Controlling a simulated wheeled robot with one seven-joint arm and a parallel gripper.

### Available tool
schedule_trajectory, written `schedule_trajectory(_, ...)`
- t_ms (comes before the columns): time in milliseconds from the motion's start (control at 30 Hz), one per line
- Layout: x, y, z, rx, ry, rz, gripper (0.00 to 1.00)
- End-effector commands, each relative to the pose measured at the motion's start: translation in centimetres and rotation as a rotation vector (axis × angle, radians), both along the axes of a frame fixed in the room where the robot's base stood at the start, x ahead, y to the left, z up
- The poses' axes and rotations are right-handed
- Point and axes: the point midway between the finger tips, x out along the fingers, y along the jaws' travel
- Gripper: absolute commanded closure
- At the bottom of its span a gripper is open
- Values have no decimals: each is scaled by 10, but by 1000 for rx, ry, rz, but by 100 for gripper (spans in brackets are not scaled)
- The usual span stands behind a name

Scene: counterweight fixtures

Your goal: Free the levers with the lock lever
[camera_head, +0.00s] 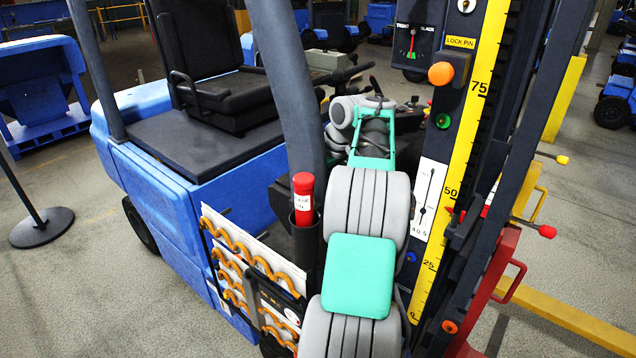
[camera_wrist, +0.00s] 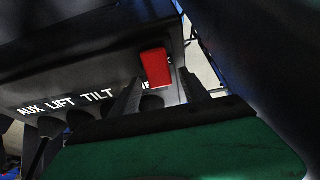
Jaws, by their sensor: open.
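The red lock lever (camera_wrist: 156,68) shows in the wrist view as a red block on the dark lever panel (camera_wrist: 70,72). My gripper (camera_wrist: 160,88) is open, with one dark finger to the left of the red block and the other to its right. I cannot tell whether either finger touches it. Labels AUX, LIFT and TILT run along the panel, and a further label is mostly hidden behind the left finger. Dark rounded levers (camera_wrist: 50,126) stand below the labels at the lower left. In the head view my arm hides the gripper and the lever panel.
A blue forklift (camera_head: 190,160) with a black seat (camera_head: 235,95) fills the left. A dark mast with a yellow scale (camera_head: 455,150) and an orange knob (camera_head: 441,74) stands close to my arm's right. A red tube (camera_head: 303,195) stands left of my arm. A post base (camera_head: 42,228) is on the floor.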

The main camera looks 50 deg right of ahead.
Motion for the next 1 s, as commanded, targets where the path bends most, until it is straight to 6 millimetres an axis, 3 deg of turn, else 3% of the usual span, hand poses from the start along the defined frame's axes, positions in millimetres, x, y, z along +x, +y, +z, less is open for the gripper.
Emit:
schedule_trajectory(100,0,0,0,0,0,0,48)
schedule_trajectory(733,0,0,1,0,0,-1,100)
schedule_trajectory(1000,-1,0,1,0,-5,-2,100)
